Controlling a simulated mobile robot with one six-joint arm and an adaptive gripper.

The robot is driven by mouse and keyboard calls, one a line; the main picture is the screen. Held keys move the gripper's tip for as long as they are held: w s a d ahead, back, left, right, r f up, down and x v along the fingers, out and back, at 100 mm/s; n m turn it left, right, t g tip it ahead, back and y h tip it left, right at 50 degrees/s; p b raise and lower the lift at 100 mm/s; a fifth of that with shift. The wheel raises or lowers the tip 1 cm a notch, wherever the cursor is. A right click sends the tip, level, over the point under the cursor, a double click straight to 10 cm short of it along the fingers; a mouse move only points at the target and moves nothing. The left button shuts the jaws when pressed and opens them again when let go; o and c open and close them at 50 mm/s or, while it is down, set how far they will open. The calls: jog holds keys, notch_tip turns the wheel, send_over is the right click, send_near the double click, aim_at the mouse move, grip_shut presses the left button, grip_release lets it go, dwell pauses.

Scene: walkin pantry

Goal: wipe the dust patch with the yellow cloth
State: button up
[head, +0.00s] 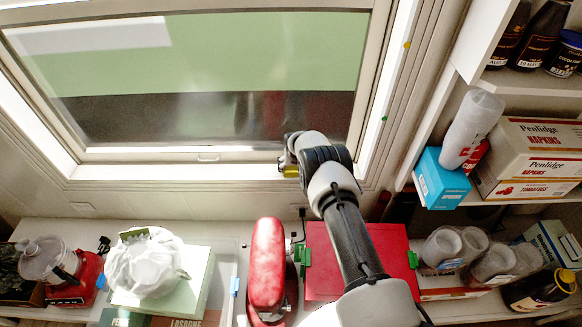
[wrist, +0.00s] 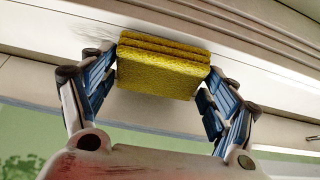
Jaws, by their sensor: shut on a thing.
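The yellow cloth (wrist: 155,82) is a thick, folded, rough-textured pad in the wrist view. My gripper (wrist: 162,72) is shut on it, with one blue-padded finger at each side. The cloth's far edge is at the pale window frame and seems to touch it, though the contact is hidden. A faint grey, streaky dust patch (wrist: 93,30) shows on the frame just left of the cloth. In the head view my gripper (head: 287,160) is at the lower window frame, and a small bit of yellow cloth (head: 291,172) shows. The dust patch cannot be made out there.
The window pane (head: 230,60) is behind the gripper. Below is a counter with a red mixer (head: 268,265), a white bag (head: 146,265) on boxes, and a red box (head: 330,250). Shelves on the right hold a blue box (head: 440,180) and napkin cartons (head: 535,150).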

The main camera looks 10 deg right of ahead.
aim_at(286, 169)
jog(key=shift+s+d+f+b, duration=0.15)
jog(key=shift+s+d, duration=0.1)
jog(key=shift+d, duration=0.9)
jog(key=shift+s+d+f+b, duration=0.15)
jog(key=shift+s+d, duration=0.15)
jog(key=shift+d, duration=0.8)
jog(key=shift+s+d+b, duration=0.15)
jog(key=shift+s+d, duration=0.1)
jog(key=shift+d, duration=0.9)
jog(key=shift+s+d+r, duration=0.1)
jog(key=shift+s+d, duration=0.1)
jog(key=shift+d, duration=0.65)
jog(key=shift+s+d, duration=0.15)
jog(key=shift+d, duration=0.7)
